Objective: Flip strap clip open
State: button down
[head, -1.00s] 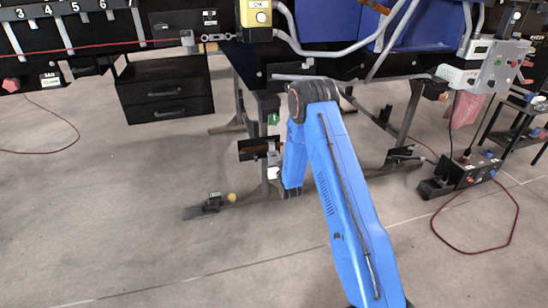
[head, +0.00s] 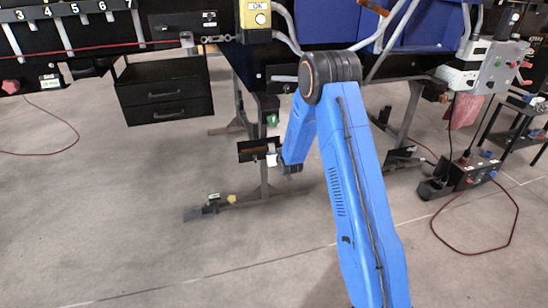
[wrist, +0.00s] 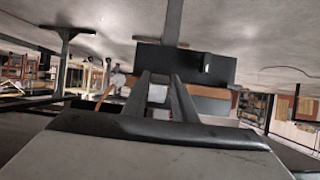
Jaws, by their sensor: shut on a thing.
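A dark box with a brown front (head: 254,151) is fixed low on the frame leg under the bench. A small pale piece at its right side, apparently the strap clip (head: 271,159), is too small to read in detail. My gripper (head: 278,161) reaches the box's right side in the head view, partly hidden by my blue forearm. In the wrist view my two grey fingers (wrist: 162,92) are shut on the small pale piece (wrist: 157,94), in front of the black box (wrist: 185,63). Whether the clip is flipped open cannot be told.
A black box with red cable (head: 468,174) lies at the right. Floor in front is clear.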

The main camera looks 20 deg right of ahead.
aim_at(273, 152)
notch_tip(273, 152, up, 3)
jog(key=g, duration=0.3)
jog(key=shift+f, duration=0.2)
jog(key=shift+w+d+r+g, duration=0.15)
jog(key=shift+r+g, duration=0.35)
jog(key=shift+g, duration=0.5)
jog(key=shift+r, duration=0.15)
jog(key=shift+r+g, duration=0.15)
jog(key=shift+g, duration=0.25)
jog(key=c, duration=1.4)
grip_release()
jog(key=shift+c, duration=0.2)
jog(key=shift+f, duration=0.2)
